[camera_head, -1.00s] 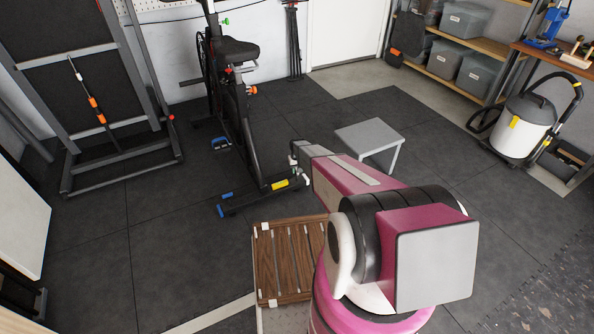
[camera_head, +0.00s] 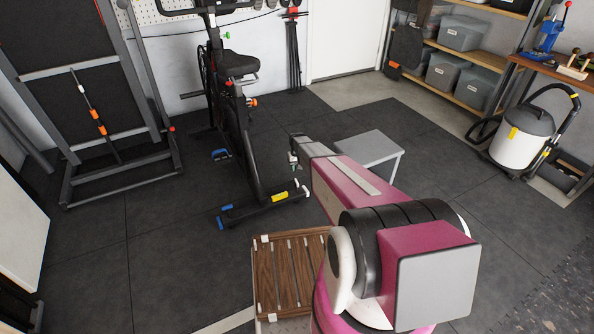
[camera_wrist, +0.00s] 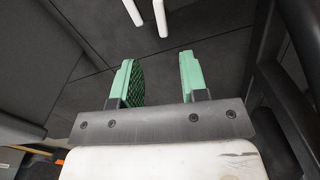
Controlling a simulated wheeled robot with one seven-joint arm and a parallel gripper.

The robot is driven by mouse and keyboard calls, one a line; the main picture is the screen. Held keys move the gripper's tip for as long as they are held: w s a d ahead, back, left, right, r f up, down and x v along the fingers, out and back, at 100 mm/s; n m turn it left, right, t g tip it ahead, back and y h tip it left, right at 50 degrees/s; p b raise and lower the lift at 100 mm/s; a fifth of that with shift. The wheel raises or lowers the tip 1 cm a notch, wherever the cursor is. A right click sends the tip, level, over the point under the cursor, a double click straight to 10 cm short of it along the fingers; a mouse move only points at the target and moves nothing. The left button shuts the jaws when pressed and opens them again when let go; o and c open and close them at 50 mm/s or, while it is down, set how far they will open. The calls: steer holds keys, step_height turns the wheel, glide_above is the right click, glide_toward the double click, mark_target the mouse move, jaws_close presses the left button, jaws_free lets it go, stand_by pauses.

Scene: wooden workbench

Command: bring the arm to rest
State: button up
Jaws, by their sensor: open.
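My arm (camera_head: 360,190) is folded in front of my body in the head view, with its forearm pointing away toward the exercise bike. My gripper (camera_wrist: 157,75) shows in the wrist view with its two green fingers well apart and nothing between them. In the head view only a small part of the gripper shows at the far end of the forearm, left of the grey stool (camera_head: 374,148). It touches nothing that I can see.
An exercise bike (camera_head: 240,110) stands beyond the arm. A wheeled vacuum (camera_head: 522,130) and shelves with grey bins (camera_head: 461,32) are at the right. A dark rack (camera_head: 75,80) is at the left. The dark mat floor (camera_head: 180,260) is clear at the left.

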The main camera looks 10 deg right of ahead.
steer(key=s+r, duration=1.4)
steer(key=s, duration=0.4)
steer(key=s+r+m, duration=0.1)
steer(key=s+r, duration=1.4)
steer(key=s, duration=0.4)
steer(key=shift+s+a+m, duration=0.15)
steer(key=shift+m, duration=0.15)
steer(key=shift+s+f, duration=0.1)
